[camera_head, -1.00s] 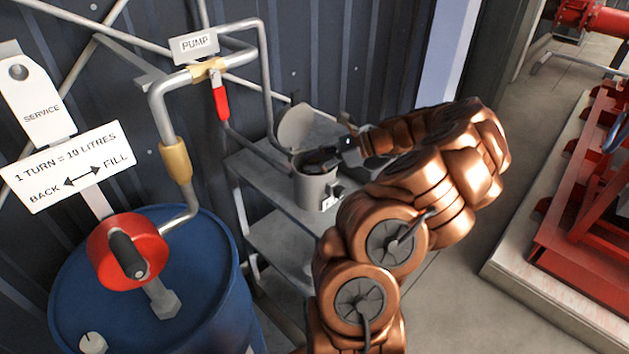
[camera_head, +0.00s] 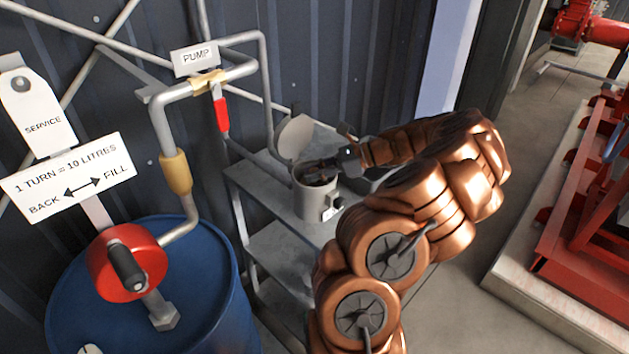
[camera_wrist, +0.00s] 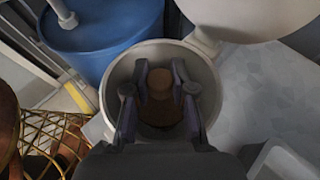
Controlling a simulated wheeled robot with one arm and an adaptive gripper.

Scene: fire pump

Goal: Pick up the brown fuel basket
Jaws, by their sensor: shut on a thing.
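The brown fuel basket (camera_wrist: 160,84) sits inside a light grey canister (camera_wrist: 205,70), seen from above in the wrist view. My gripper (camera_wrist: 160,92) reaches down into the canister and is shut on the basket's top, one finger on each side. In the head view the canister (camera_head: 313,203) stands on the shelf with its round lid (camera_head: 294,137) open at the back. My gripper (camera_head: 318,172) is at its mouth there, and the basket is mostly hidden by the fingers and rim.
A grey metal shelf unit (camera_head: 262,186) holds the canister. A blue drum (camera_head: 205,285) with a red crank wheel (camera_head: 127,262) stands at left. Grey pipework with a red valve handle (camera_head: 222,115) rises beside the shelf. A gold wire basket (camera_wrist: 50,135) shows at lower left in the wrist view.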

